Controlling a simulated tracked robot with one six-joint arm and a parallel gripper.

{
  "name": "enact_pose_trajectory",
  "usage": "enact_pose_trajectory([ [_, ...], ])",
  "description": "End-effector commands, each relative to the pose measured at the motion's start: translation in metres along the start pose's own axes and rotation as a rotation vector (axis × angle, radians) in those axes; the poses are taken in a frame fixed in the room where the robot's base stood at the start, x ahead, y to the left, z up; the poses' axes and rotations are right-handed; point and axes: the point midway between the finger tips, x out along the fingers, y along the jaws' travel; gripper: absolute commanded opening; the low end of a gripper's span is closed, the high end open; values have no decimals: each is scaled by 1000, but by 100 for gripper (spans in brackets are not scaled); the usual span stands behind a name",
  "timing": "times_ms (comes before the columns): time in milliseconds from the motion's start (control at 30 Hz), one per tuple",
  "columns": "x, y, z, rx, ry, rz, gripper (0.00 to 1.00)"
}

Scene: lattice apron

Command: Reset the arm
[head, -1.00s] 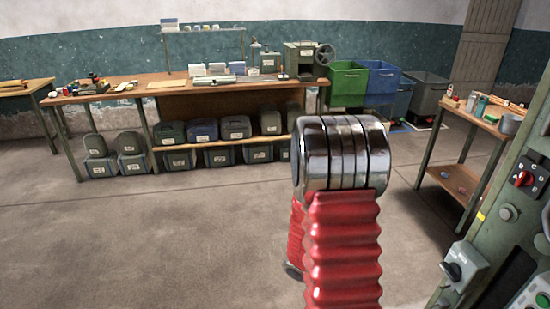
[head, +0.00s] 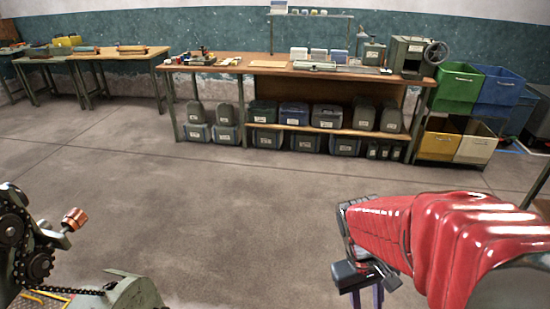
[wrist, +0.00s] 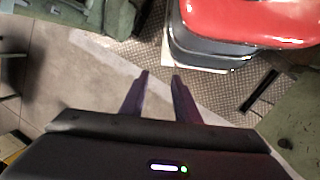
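My arm, with a ribbed red sleeve, comes in from the right in the head view. My gripper (head: 368,293) hangs at its end, low in the picture, and its fingers are partly cut off by the bottom edge. In the wrist view both dark fingers of my gripper (wrist: 160,75) show with a gap between them and nothing in it. They point over bare grey floor and a pale floor line.
A long wooden workbench (head: 230,65) with cases beneath stands at the back. Green (head: 458,85) and blue bins (head: 500,90) stand at right. Machinery with a chain (head: 45,270) is at lower left. The middle floor is open.

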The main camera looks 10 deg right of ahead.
Motion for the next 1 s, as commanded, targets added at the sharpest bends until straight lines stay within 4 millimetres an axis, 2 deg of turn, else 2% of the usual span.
enact_pose_trajectory([
  [200, -41, -29, -15, 80, 176, -61, 29],
  [467, -91, -60, -21, 109, 362, -135, 29],
  [800, -152, -89, -8, 55, 577, -185, 29],
  [1000, -176, -97, 0, 11, 664, -190, 29],
])
